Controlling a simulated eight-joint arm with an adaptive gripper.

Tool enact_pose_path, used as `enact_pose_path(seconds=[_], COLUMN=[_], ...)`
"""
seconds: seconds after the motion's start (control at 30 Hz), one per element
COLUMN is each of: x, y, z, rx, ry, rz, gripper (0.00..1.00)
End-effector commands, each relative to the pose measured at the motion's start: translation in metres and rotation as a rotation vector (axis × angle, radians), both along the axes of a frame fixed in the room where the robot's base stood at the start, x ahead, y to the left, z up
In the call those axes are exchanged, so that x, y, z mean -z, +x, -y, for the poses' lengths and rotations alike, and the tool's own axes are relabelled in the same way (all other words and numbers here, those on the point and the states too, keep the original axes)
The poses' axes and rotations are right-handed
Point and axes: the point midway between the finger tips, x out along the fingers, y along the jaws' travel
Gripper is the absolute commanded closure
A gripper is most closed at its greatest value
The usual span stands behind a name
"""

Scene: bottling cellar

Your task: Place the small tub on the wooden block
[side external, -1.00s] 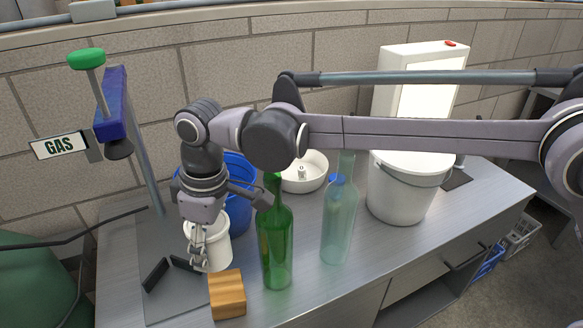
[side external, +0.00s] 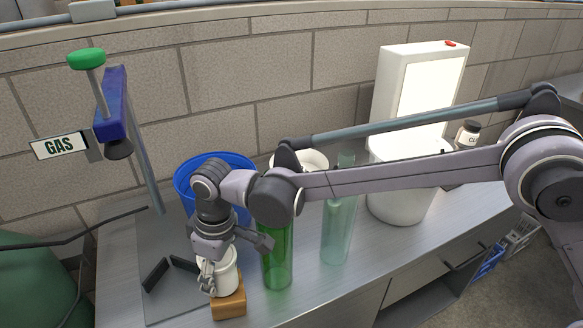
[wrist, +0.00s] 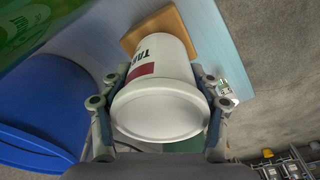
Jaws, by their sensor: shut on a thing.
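The small white tub (side external: 226,277) is held in my gripper (side external: 211,274), with one finger showing on its left side. In the wrist view the tub (wrist: 158,106) sits between both fingers of my gripper (wrist: 160,112), its wide end toward the camera and part of a dark red label showing. The wooden block (side external: 230,306) lies on the bench right under the tub. I cannot tell whether the tub touches the block.
A green bottle (side external: 277,262) stands close to the right of the tub, with a clear bottle (side external: 338,232) beyond it. A blue bucket (side external: 183,180) is behind my gripper. Black angled pieces (side external: 155,275) stand on the left. A large white bucket (side external: 398,204) stands farther right.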

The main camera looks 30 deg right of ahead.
Motion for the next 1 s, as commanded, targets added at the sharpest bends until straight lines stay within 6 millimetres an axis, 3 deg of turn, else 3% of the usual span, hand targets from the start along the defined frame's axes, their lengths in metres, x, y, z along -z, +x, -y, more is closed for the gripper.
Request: enact_pose_path(seconds=[0.57,0.6,0.67,1.0], x=[0.0086,0.0091,0.009,0.0085], y=[0.0,0.0,0.0,0.0], z=[0.0,-0.0001,-0.0001,0.0], rx=[0.0,0.0,0.0,0.0], ry=[0.0,0.0,0.0,0.0], rz=[0.0,0.0,0.0,0.0], gripper=[0.81,0.32,0.14,0.13])
